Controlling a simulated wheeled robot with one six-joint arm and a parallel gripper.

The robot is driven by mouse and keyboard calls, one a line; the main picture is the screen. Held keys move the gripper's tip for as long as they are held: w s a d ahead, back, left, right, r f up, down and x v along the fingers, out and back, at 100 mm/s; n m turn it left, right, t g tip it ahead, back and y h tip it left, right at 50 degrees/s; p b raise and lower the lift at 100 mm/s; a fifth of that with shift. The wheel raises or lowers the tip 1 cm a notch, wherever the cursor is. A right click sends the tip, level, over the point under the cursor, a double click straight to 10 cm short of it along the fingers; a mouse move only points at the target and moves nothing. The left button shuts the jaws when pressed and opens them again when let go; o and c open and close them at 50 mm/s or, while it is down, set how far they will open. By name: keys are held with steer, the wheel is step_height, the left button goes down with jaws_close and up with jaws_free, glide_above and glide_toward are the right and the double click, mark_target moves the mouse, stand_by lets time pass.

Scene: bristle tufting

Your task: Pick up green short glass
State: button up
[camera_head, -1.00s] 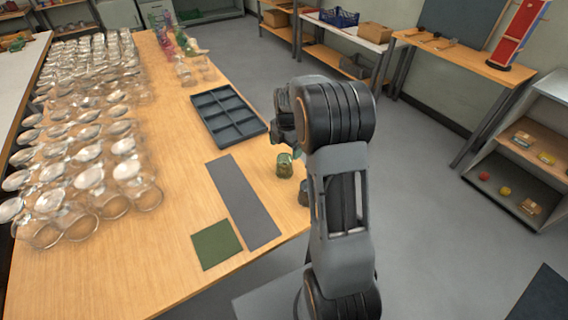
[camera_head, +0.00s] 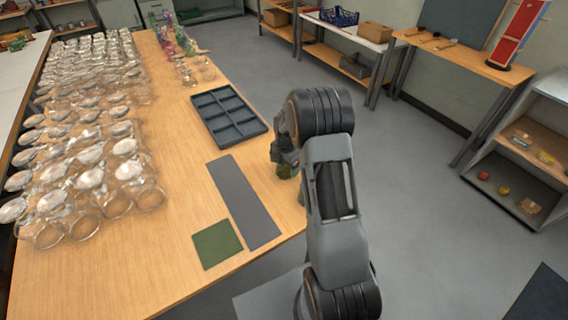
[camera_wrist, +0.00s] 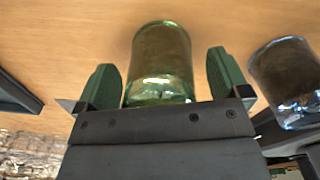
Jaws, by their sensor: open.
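The green short glass (camera_wrist: 160,62) stands on the wooden table between the two green fingers of my gripper (camera_wrist: 163,80) in the wrist view. The fingers are open, with a gap on each side of the glass. In the head view only a bit of the green glass (camera_head: 284,172) shows below my gripper (camera_head: 283,160); my arm hides the rest. A bluish glass (camera_wrist: 287,80) stands just to the right of the right finger in the wrist view.
A dark compartment tray (camera_head: 229,116) lies behind my gripper on the table (camera_head: 180,180). A grey strip (camera_head: 243,203) and a green square mat (camera_head: 217,244) lie to the left. Many clear glasses (camera_head: 90,160) crowd the left side.

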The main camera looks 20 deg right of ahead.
steer(key=shift+c, duration=0.2)
steer(key=c, duration=1.1)
steer(key=shift+r, duration=0.1)
